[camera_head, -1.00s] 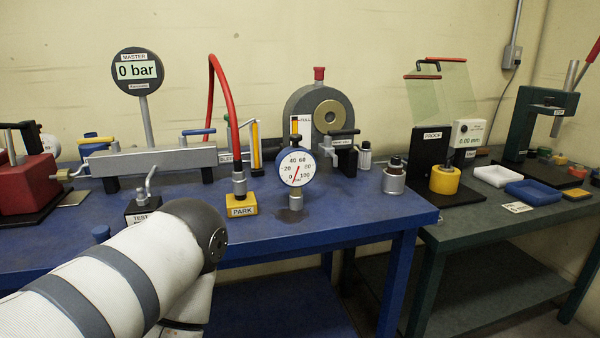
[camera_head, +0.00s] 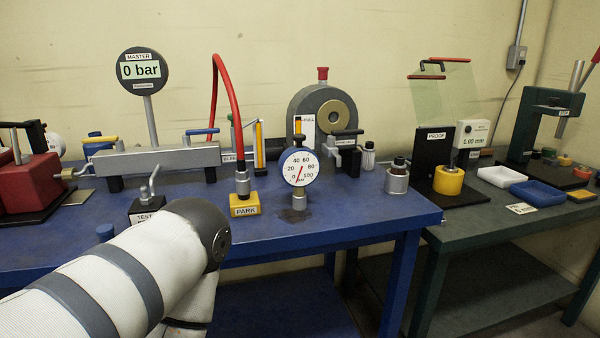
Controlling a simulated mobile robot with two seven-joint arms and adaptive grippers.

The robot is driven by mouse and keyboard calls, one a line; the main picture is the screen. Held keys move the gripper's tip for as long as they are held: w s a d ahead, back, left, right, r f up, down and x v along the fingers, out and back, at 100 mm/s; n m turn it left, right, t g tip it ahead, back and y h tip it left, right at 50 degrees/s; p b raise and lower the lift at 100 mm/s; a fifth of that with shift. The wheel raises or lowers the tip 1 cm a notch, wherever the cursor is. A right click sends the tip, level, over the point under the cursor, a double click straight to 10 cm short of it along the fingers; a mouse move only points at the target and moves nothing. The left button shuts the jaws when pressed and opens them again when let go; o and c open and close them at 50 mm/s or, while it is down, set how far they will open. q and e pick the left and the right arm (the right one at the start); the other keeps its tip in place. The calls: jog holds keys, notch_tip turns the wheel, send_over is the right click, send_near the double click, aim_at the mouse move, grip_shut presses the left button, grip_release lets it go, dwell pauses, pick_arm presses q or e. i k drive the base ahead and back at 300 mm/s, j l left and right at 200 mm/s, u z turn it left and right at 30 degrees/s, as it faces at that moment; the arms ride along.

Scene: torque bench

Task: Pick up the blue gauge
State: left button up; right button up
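The blue gauge (camera_head: 299,168) stands upright near the front edge of the blue bench, right of the yellow PARK block. It has a blue rim, a white dial marked 0 to 100, a red needle and a metal fitting below. A dark stain lies on the bench around its foot. My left arm reaches in from the lower left, with its dark joint left of the gauge and apart from it. Neither my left gripper nor my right gripper is in view.
The yellow PARK block (camera_head: 245,204) with a red hose (camera_head: 229,97) stands close left of the gauge. A grey manifold (camera_head: 157,161) and the master display (camera_head: 141,70) are farther left. A metal fitting (camera_head: 397,181) stands right.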

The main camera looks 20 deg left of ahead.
aim_at(299, 168)
jog(key=i+l+u, duration=0.15)
jog(key=u, duration=0.25)
jog(key=i+l+u, duration=0.45)
jog(key=u, duration=0.3)
